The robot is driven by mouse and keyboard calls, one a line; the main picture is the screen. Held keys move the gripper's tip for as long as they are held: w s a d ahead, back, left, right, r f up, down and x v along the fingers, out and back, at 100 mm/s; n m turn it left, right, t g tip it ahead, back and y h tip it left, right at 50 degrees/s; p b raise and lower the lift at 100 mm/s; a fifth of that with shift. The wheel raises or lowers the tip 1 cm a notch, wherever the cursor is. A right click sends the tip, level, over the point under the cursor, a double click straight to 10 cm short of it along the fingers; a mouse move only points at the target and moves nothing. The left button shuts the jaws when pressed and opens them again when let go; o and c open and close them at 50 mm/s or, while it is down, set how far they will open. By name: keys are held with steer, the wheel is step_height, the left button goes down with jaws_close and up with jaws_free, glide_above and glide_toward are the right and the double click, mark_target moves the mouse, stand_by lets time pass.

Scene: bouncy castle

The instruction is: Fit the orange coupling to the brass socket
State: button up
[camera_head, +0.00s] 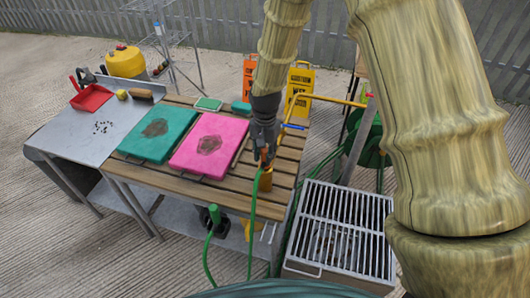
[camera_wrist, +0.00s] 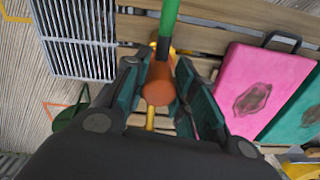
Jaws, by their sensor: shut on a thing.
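My gripper (camera_head: 264,158) points down over the right end of the slatted table. It is shut on the orange coupling (camera_wrist: 158,84), which sits between the two fingers in the wrist view. A green hose (camera_wrist: 169,20) runs from the coupling, and in the head view it hangs over the table's front edge. A brass-coloured socket (camera_head: 266,181) stands on the table just below the fingertips. The coupling is close to the socket, but I cannot tell whether they touch or line up. The coupling hides most of the socket in the wrist view.
A pink pad (camera_head: 209,144) and a teal pad (camera_head: 158,135) lie left of my gripper on the table (camera_head: 225,189). Yellow (camera_head: 300,88) and orange signs stand behind. A yellow pipe (camera_head: 334,100) runs to the right. A metal grate (camera_head: 340,230) stands at front right.

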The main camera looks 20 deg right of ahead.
steer(key=shift+f+b, duration=0.4)
steer(key=shift+f, duration=0.55)
stand_by(0.6)
steer(key=o, duration=1)
steer(key=shift+r, duration=0.15)
step_height(320, 180, up, 12)
steer(key=shift+f, duration=0.1)
steer(key=shift+d, duration=0.1)
